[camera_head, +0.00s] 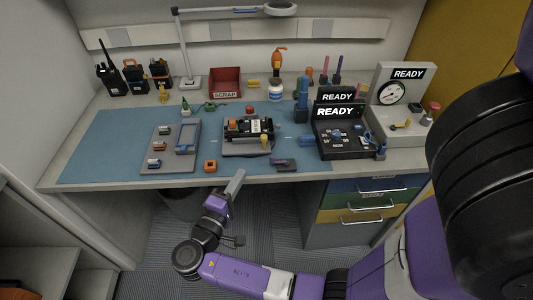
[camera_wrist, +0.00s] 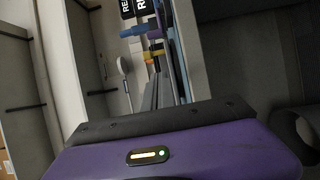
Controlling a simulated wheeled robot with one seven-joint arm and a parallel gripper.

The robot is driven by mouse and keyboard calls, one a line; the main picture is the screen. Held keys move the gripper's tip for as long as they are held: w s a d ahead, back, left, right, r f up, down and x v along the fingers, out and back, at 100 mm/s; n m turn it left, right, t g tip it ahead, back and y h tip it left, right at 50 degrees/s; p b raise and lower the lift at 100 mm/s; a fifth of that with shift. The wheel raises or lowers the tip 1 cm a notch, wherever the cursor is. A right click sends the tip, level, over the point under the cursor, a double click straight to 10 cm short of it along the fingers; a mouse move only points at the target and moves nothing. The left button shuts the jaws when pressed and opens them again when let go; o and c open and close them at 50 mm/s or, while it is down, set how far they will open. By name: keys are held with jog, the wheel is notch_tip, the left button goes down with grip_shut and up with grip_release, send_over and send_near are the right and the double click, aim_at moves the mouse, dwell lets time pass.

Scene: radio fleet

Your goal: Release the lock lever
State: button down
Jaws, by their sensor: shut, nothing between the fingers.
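A dark radio unit (camera_head: 248,128) lies in a holder on a grey base plate (camera_head: 236,153) at the middle of the blue mat. A small yellowish part (camera_head: 264,140) stands at the holder's front right. It may be the lock lever, but it is too small to tell. My gripper (camera_head: 238,175) is at the desk's front edge, in front of the base plate and apart from the holder. Its fingers are shut and empty.
A grey tray (camera_head: 187,163) with small parts lies left on the mat (camera_head: 105,145). An orange block (camera_head: 210,166) and a dark purple-marked part (camera_head: 284,165) lie near the front edge. Black and grey READY stations (camera_head: 341,153) stand right. A red scrap bin (camera_head: 226,82) and lamp stand behind.

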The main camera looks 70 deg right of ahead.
jog(key=d, duration=0.3)
jog(key=d+p, duration=0.1)
jog(key=d, duration=0.3)
jog(key=d+p, duration=0.1)
jog(key=d, duration=0.2)
jog(key=shift+s+d+r, duration=0.1)
jog(key=shift+s+d, duration=0.1)
jog(key=shift+s, duration=0.15)
jog(key=shift+s+a+p, duration=0.35)
jog(key=shift+s+a, duration=0.05)
jog(key=shift+s, duration=0.2)
jog(key=shift+s+a+p, duration=0.35)
jog(key=shift+s, duration=0.25)
jog(key=shift+s+a, duration=0.25)
jog(key=shift+s, duration=0.35)
